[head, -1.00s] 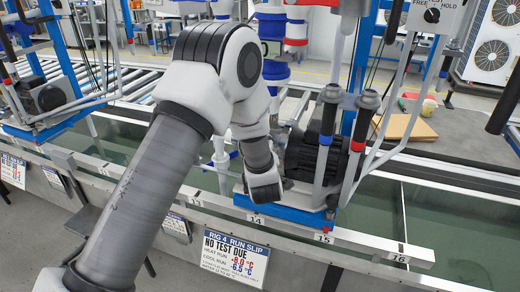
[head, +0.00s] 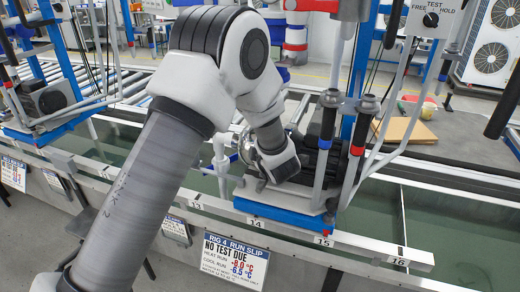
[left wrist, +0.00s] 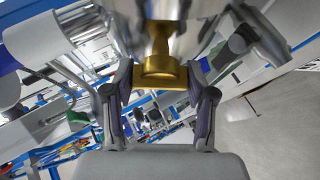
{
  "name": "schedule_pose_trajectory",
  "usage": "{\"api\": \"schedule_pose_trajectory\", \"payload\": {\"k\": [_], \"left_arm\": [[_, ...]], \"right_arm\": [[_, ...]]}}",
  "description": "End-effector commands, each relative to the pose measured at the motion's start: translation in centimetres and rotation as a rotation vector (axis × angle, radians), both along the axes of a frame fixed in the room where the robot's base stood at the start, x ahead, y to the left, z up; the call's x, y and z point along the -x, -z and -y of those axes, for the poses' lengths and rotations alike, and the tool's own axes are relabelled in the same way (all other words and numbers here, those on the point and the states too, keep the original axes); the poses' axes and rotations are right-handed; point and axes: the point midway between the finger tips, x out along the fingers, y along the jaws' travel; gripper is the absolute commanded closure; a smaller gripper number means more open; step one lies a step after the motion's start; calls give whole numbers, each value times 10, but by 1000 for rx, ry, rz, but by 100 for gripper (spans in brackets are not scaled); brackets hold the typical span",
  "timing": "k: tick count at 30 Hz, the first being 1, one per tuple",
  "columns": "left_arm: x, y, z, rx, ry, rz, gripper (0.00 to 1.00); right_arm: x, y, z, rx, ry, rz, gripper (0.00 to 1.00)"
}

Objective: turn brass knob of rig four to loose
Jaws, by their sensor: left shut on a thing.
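The brass knob (left wrist: 160,73) is in the upper middle of the left wrist view, with a narrow brass neck above it against a shiny metal body. My left gripper (left wrist: 160,82) has a finger on each side of the knob and is shut on it. In the head view my left arm reaches over to rig four's dark pump unit above the blue base (head: 285,226). There the arm hides the knob and the fingertips. My right gripper is not in view.
The "RIG 4 RUN SLIP" sign (head: 234,261), reading "NO TEST DUE", hangs on the front rail. A FREE/TEST/HOLD selector (head: 430,19) is at upper right. Grey pipes stand right of my wrist. A water trough (head: 450,225) runs behind the rail.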

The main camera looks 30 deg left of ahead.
Motion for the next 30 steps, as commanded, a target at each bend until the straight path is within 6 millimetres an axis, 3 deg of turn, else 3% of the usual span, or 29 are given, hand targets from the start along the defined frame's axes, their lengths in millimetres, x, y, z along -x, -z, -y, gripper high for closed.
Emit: {"api": "schedule_pose_trajectory", "payload": {"k": [13, 14, 15, 16, 25, 30], "left_arm": [[0, 0, 0, 10, -6, 3, 79], [0, 0, 0, 10, -6, 3, 37], [0, 0, 0, 10, -6, 2, 23], [0, 0, 0, 10, -6, 2, 19], [1, 0, 0, 9, -5, 2, 19], [12, -10, 15, 5, -2, 1, 19]], "right_arm": [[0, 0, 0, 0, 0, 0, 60], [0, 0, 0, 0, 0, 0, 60], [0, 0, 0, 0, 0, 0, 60], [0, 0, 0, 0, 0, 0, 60], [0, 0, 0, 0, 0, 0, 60], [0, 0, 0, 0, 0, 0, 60]]}}
